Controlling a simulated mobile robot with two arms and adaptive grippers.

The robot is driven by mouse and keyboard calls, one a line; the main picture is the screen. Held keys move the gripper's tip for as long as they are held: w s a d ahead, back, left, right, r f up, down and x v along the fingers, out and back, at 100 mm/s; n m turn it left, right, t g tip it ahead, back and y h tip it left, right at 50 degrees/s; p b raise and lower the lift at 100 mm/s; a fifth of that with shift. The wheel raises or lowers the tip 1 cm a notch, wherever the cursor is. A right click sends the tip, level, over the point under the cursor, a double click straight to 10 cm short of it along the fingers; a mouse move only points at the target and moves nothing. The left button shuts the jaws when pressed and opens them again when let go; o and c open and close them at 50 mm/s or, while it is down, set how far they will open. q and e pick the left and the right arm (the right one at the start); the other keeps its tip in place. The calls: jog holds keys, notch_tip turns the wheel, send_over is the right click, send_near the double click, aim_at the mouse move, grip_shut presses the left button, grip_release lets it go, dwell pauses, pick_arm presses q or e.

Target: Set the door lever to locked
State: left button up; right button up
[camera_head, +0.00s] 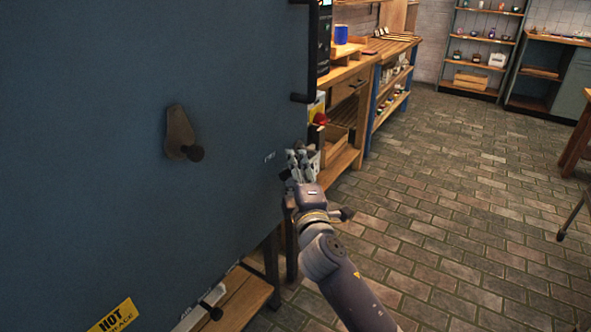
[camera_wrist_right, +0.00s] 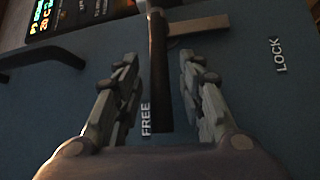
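The dark door lever (camera_wrist_right: 158,70) shows in the right wrist view. Its bar reaches toward the FREE label (camera_wrist_right: 145,120). A brownish arm (camera_wrist_right: 200,25) sticks out from its far end. The LOCK label (camera_wrist_right: 279,55) is off to the right. My right gripper (camera_wrist_right: 158,75) is open, with one finger on each side of the bar and visible gaps between. In the head view my right gripper (camera_head: 302,158) is at the right edge of the blue door (camera_head: 90,130) and hides the lever. My left gripper is not in view.
A brown teardrop-shaped fitting (camera_head: 179,130) with a dark knob is on the door. A black handle (camera_head: 304,97) and a display (camera_head: 325,35) are above my gripper. A yellow HOT sign (camera_head: 115,317) is low on the door. Wooden shelving (camera_head: 345,75) stands behind; the brick floor at right is open.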

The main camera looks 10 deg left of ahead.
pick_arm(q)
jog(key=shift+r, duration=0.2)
pick_arm(e)
jog(key=shift+w+a, duration=0.1)
jog(key=shift+w, duration=0.1)
grip_shut()
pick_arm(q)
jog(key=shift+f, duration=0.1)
pick_arm(e)
jog(key=shift+f, duration=0.1)
pick_arm(q)
jog(key=shift+b, duration=0.4)
